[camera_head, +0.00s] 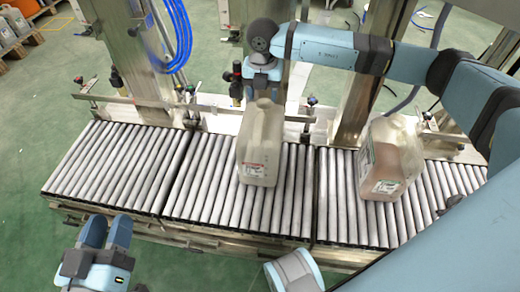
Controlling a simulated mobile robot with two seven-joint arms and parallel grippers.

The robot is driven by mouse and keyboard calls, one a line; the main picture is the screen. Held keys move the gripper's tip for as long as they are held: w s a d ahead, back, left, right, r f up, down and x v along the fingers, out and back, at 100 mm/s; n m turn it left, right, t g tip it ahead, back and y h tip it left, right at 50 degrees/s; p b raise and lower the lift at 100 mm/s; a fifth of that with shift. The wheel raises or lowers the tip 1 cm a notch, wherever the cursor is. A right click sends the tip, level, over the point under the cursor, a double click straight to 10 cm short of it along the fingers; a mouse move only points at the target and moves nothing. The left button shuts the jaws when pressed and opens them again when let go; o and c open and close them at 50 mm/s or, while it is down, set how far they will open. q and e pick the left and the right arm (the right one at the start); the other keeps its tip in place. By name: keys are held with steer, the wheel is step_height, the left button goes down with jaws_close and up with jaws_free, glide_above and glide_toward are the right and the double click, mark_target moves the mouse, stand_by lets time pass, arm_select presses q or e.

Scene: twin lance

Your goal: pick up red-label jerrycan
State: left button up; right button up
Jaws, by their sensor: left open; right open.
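The jerrycan with red print on its label (258,145) is a pale, translucent can. It stands upright on the middle section of the roller conveyor. My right gripper (272,88) is open above its top, pointing down; its fingertips lie close to the can's top and handle, and I cannot tell whether they touch. My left gripper (106,234) is open and empty at the lower left, in front of the conveyor and away from the cans.
A second jerrycan (399,150) with a brownish content and a greenish label stands on the right section of the roller conveyor (110,165). Metal posts and a rail (130,101) line the back. The left rollers are clear. My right arm crosses above the second can.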

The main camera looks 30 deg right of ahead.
mark_target(261, 116)
step_height(261, 116, down, 5)
steer(key=shift+r+b, duration=0.1)
steer(key=shift+b, duration=0.55)
steer(key=f+b, duration=0.1)
steer(key=f, duration=0.1)
steer(key=f+b, duration=0.1)
steer(key=f, duration=0.1)
steer(key=shift+w+a+f, duration=0.1)
steer(key=shift+w+f, duration=0.1)
steer(key=shift+f, duration=0.1)
arm_select(q)
steer(key=shift+m+g, duration=0.6)
steer(key=shift+g, duration=0.2)
steer(key=f, duration=0.4)
steer(key=shift+w+f, duration=0.2)
steer(key=shift+f, duration=0.15)
arm_select(e)
steer(key=shift+c, duration=0.2)
jaws_close()
